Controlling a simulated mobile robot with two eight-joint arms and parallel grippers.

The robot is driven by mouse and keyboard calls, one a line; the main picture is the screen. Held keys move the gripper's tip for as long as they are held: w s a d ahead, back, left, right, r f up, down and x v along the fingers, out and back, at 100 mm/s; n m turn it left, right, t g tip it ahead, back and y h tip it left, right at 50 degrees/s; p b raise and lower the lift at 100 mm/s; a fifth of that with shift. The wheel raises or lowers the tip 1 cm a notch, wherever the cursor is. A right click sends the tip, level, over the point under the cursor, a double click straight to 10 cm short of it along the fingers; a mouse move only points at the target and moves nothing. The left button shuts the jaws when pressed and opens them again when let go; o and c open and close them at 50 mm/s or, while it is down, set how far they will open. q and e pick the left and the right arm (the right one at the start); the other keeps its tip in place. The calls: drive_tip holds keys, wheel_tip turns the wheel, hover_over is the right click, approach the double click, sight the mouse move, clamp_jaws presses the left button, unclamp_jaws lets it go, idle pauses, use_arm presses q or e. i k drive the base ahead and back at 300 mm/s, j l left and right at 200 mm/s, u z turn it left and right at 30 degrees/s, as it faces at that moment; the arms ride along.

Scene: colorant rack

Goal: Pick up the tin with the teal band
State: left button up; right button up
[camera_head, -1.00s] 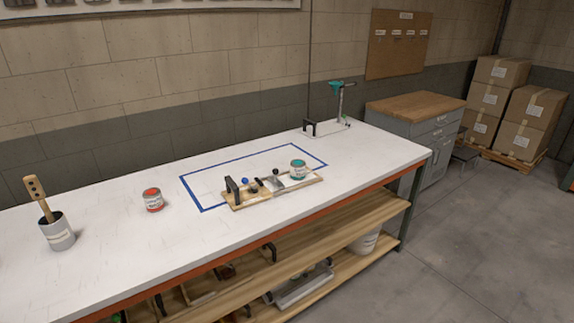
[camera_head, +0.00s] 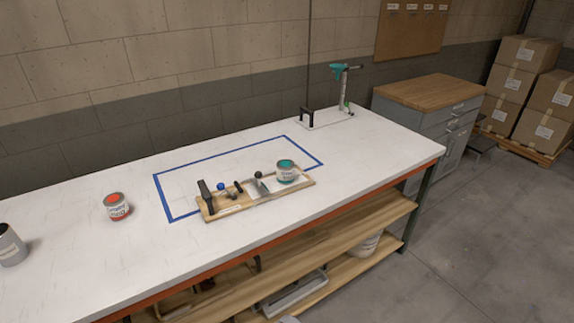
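The tin with the teal band (camera_head: 287,172) stands upright at the right end of a wooden board (camera_head: 240,207) on the white workbench. Its top shows teal and its side carries a pale label. The board also bears a black handle, small blue and black knobs and a metal plate beside the tin. A similar tin with a red band (camera_head: 116,207) stands alone on the bench to the left. Neither of my grippers is in view.
Blue tape (camera_head: 165,197) outlines a rectangle around the board's area. A grey container (camera_head: 11,246) stands at the left edge. A stand with a teal top (camera_head: 345,85) is at the back right. A grey cabinet (camera_head: 440,135) stands beyond the bench. Bench space left of the tape is mostly clear.

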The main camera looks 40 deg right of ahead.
sight(285, 167)
drive_tip(key=i+l, duration=0.1)
drive_tip(key=l, duration=0.4)
drive_tip(key=i+l, duration=0.15)
drive_tip(key=l, duration=0.3)
drive_tip(key=i+l, duration=0.1)
drive_tip(key=l, duration=0.4)
drive_tip(key=i+l, duration=0.1)
drive_tip(key=l, duration=0.4)
